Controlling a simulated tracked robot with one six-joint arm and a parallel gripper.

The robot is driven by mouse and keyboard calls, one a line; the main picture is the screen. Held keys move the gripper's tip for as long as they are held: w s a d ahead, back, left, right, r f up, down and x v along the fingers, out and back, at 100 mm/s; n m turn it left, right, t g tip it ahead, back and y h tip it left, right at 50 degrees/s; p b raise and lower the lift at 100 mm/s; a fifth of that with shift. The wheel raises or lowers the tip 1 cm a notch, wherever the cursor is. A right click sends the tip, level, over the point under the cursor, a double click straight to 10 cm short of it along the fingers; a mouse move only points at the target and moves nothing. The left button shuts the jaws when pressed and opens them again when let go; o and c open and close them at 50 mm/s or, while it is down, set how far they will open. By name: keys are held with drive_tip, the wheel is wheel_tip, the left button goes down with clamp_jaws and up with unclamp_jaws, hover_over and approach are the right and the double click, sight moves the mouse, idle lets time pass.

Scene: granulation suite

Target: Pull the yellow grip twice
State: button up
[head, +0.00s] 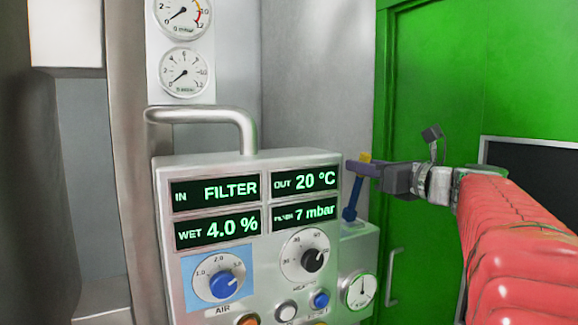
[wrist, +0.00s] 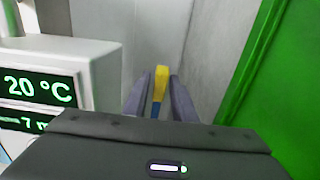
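The yellow grip (wrist: 160,83) tops a blue lever, and it stands upright between my gripper's two fingers in the wrist view. In the head view its yellow top (head: 365,157) shows just above the fingers, with the blue lever (head: 350,213) below them. My gripper (head: 362,169) reaches in from the right. In the wrist view my gripper (wrist: 160,90) looks open around the grip, with a narrow gap at each side. The fingers hide part of the grip in the head view.
A grey panel (head: 250,165) with displays, knobs and a bent pipe stands left of the lever. A lower housing (head: 357,250) with a dial is under the lever. A green door (head: 425,100) with a handle is behind on the right. Two gauges (head: 183,72) hang upper left.

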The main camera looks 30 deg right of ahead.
sight(362, 180)
drive_tip(key=c, duration=0.5)
drive_tip(key=shift+s+f, duration=0.35)
drive_tip(key=shift+s, duration=0.4)
drive_tip(key=shift+s+f, duration=0.35)
drive_tip(key=shift+s, duration=0.35)
drive_tip(key=shift+s, duration=0.1)
drive_tip(key=shift+c, duration=0.3)
drive_tip(key=shift+o, duration=0.2)
drive_tip(key=shift+s+d+f, duration=0.1)
drive_tip(key=shift+s+f, duration=0.8)
drive_tip(key=shift+s, duration=0.2)
drive_tip(key=shift+s+f, duration=0.1)
drive_tip(key=shift+s+f, duration=0.85)
drive_tip(key=shift+f, duration=0.25)
drive_tip(key=shift+c, duration=0.2)
drive_tip(key=shift+o, duration=0.2)
